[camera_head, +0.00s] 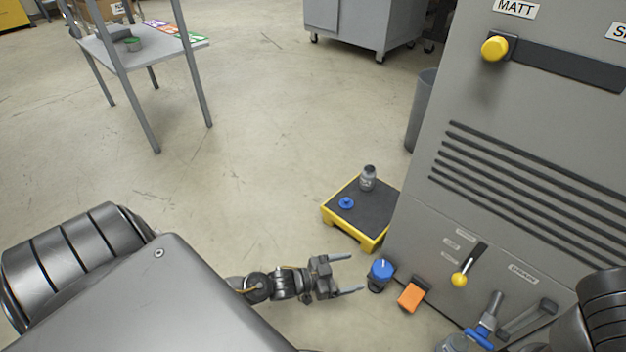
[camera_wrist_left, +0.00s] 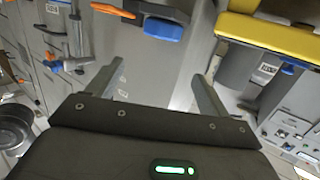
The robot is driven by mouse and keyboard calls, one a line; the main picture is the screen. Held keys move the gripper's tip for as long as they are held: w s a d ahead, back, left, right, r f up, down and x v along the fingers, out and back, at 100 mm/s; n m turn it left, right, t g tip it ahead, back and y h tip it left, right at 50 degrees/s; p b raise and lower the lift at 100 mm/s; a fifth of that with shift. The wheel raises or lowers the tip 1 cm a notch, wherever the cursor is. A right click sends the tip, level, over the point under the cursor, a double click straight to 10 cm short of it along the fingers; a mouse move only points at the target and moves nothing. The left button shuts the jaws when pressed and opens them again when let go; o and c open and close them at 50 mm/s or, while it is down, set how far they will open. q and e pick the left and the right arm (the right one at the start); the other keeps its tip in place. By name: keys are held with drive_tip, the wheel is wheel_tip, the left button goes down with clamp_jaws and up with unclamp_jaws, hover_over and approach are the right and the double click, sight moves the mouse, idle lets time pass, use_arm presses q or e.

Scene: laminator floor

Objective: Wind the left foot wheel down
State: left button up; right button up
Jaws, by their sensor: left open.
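The left foot wheel (camera_head: 381,268) is a small blue wheel on a dark foot, low at the near left corner of the grey machine. My left gripper (camera_head: 355,273) is open and empty, just left of the wheel with its two fingers pointing towards it. A gap shows between the fingertips and the wheel. In the left wrist view the blue wheel (camera_wrist_left: 163,29) is at the top, beyond the open fingers (camera_wrist_left: 157,72). My right gripper is not in view; only part of my right arm shows at the lower right.
An orange pedal (camera_head: 411,295) sits just right of the wheel. A yellow-edged step (camera_head: 369,241) with a grey bottle (camera_head: 368,177) and a blue disc (camera_head: 346,203) stands behind it. A yellow-knobbed lever (camera_head: 460,279) and blue valve handle (camera_head: 478,338) are further right.

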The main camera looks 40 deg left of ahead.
use_arm(q)
drive_tip(key=s+a+r+n+g+y+p, duration=0.1)
drive_tip(key=s+r+n+g+y+p, duration=0.1)
drive_tip(key=s+r+p, duration=0.4)
drive_tip(key=s+a+r+n+g+y+p, duration=0.1)
drive_tip(key=s+r+g+y+p, duration=0.4)
drive_tip(key=r+p, duration=1.1)
drive_tip(key=shift+s+r+n+y+p, duration=0.35)
drive_tip(key=shift+s+n+y+p, duration=0.25)
drive_tip(key=shift+s+p, duration=0.5)
drive_tip(key=shift+w+a, duration=0.1)
drive_tip(key=shift+w, duration=0.15)
